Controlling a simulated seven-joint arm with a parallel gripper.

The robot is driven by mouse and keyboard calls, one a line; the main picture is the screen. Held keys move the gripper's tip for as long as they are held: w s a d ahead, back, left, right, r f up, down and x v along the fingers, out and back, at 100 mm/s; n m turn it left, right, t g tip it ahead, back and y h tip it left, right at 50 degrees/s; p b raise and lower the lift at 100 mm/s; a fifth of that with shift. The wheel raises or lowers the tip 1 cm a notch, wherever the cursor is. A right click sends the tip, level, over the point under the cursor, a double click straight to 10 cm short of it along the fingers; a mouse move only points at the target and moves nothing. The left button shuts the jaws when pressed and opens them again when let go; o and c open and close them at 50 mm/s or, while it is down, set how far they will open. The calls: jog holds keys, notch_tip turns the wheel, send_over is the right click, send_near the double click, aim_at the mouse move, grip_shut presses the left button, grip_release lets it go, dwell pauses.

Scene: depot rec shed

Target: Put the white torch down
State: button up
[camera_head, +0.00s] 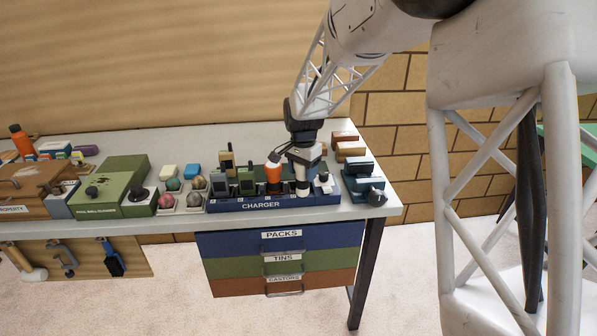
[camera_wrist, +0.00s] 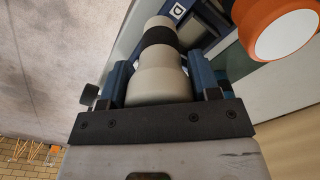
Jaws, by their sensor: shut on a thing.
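The white torch (camera_wrist: 159,78) has a black band and fills the middle of the wrist view. My gripper (camera_wrist: 161,82) is shut on it, with one blue finger on each side. In the head view my gripper (camera_head: 304,158) points down over the right part of the blue charger rack (camera_head: 232,206). The white torch (camera_head: 303,174) hangs below it, roughly upright. Its lower end overlaps the charger, and I cannot tell whether it is seated or just above. An orange torch (camera_head: 273,173) stands in the charger just left of it, and it also shows in the wrist view (camera_wrist: 262,18).
Other handsets stand in the charger, including a green one (camera_head: 246,183). A teal holder (camera_head: 362,186) with a dark ball sits to the right near the table edge. Balls in trays (camera_head: 181,201) and a green box (camera_head: 118,190) are to the left.

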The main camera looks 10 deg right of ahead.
jog(key=shift+w+a+f, duration=0.15)
jog(key=shift+w, duration=1.3)
jog(key=shift+w+a+f, duration=0.1)
jog(key=shift+w+a, duration=0.05)
jog(key=shift+w, duration=1.3)
jog(key=shift+f, duration=1.75)
jog(key=shift+f, duration=0.1)
jog(key=o, duration=1)
notch_tip(320, 180, up, 12)
jog(key=shift+r, duration=0.1)
